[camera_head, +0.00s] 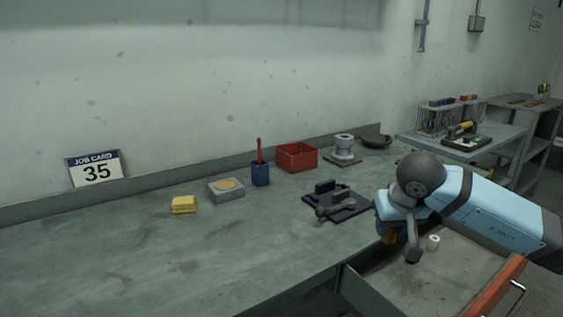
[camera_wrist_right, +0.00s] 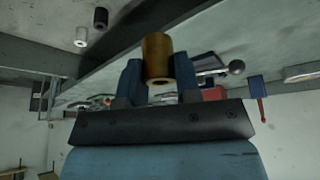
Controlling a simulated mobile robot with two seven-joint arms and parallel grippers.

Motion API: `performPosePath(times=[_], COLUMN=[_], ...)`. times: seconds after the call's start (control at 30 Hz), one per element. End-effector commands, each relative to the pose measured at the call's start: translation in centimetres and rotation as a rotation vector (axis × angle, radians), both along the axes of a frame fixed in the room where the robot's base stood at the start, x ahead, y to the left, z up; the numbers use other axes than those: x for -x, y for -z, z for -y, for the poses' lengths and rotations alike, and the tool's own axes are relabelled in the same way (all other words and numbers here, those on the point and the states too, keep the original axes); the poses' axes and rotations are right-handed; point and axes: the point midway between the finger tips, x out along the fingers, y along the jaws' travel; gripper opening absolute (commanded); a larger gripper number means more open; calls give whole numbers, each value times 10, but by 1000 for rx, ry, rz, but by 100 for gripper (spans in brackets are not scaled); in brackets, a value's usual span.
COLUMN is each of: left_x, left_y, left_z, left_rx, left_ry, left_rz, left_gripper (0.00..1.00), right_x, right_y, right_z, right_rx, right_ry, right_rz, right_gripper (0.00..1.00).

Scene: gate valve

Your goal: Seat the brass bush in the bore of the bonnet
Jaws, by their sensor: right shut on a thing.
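My right gripper (camera_wrist_right: 158,70) is shut on the brass bush (camera_wrist_right: 157,52), a short hollow cylinder whose open end faces the wrist camera. In the head view my right wrist mostly hides the gripper, and only a small part of the bush (camera_head: 388,238) shows, above the bench's front edge near the open drawer. A grey flanged part (camera_head: 344,150), which looks like the bonnet, stands upright at the back of the bench, well apart from the bush. Its bore cannot be made out. My left gripper is not in view.
A red bin (camera_head: 296,157), blue holder (camera_head: 260,174), grey block (camera_head: 226,190) and yellow sponge (camera_head: 184,204) stand farther left. The open drawer (camera_head: 460,262) holds a pale cylinder (camera_head: 433,242). The bench's left front is clear.

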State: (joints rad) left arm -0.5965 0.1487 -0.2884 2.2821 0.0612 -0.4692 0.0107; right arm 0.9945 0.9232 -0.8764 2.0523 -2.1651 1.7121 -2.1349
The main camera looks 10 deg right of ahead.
Motion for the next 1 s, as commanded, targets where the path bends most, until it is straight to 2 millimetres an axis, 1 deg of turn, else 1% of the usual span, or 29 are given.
performPosePath(times=[0.03, 0.1, 0.2, 0.4, 0.47, 0.57, 0.77, 0.87, 1.0], left_x=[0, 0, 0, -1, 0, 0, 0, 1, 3], left_y=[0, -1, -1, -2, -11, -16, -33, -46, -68], left_z=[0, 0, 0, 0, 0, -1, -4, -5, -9], left_rx=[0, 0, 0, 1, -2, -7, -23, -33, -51], left_ry=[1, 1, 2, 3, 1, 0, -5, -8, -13], left_rz=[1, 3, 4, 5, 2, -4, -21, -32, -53], left_gripper=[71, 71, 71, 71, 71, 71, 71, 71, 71], right_x=[10, 22, 37, 63, 62, 60, 58, 56, 53], right_y=[11, 22, 35, 53, 40, 32, 5, -15, -49], right_z=[-15, -31, -50, -79, -77, -77, -77, -77, -77], right_rx=[0, 0, -4, -17, -16, -16, -16, -17, -17], right_ry=[-26, -51, -83, -133, -128, -128, -128, -128, -127], right_rz=[-2, -2, -1, 1, 3, 2, 1, 1, 0], right_gripper=[2, 2, 2, 2, 2, 2, 2, 2, 2])
